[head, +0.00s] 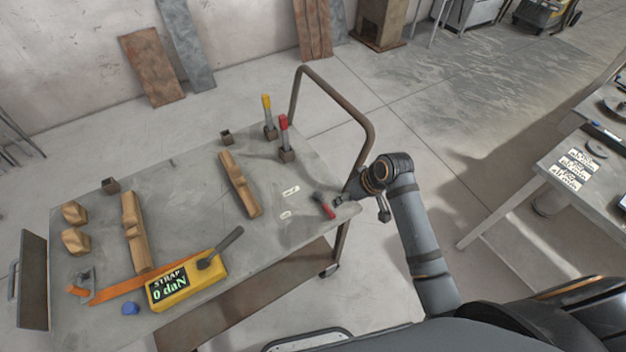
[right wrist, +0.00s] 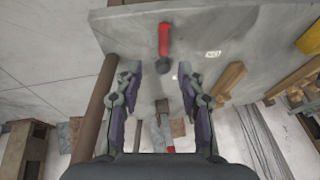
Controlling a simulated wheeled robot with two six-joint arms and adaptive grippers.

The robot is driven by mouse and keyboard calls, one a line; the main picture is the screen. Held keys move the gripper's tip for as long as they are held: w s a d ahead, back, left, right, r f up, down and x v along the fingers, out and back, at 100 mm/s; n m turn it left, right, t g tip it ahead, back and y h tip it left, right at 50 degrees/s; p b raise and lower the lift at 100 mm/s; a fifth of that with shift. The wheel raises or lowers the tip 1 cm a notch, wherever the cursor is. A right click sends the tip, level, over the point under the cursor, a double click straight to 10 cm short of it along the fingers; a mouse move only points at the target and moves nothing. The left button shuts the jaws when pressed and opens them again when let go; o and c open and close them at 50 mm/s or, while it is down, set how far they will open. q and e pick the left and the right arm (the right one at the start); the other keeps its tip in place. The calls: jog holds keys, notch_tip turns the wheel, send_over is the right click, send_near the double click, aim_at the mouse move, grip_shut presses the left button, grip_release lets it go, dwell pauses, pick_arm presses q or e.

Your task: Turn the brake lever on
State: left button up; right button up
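A short lever with a red handle and a dark pivot end (head: 325,206) sits on the tabletop near its right edge, beside two small white labels. I take it to be the brake lever. It also shows in the right wrist view (right wrist: 163,40), its dark end between and just beyond my fingertips. My right gripper (head: 342,200) is at the table's right edge, close to the lever. In the right wrist view its fingers (right wrist: 158,72) are spread apart with nothing between them; contact with the lever cannot be told. My left gripper is not in view.
The grey table (head: 190,190) carries wooden blocks (head: 240,184), upright yellow- and red-handled tools (head: 284,138), and a yellow strap gauge (head: 187,280) reading 0 daN. A brown tubular rail (head: 345,105) rises at the table's right end, beside my right arm.

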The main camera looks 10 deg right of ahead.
aim_at(329, 209)
jog(key=x, duration=0.8)
jog(key=shift+a, duration=0.3)
jog(key=shift+f, duration=0.25)
jog(key=shift+a+f, duration=0.1)
jog(key=shift+f, duration=0.05)
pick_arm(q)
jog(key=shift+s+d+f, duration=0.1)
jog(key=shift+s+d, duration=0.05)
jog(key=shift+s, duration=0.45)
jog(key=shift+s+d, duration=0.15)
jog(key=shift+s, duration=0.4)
pick_arm(e)
grip_shut()
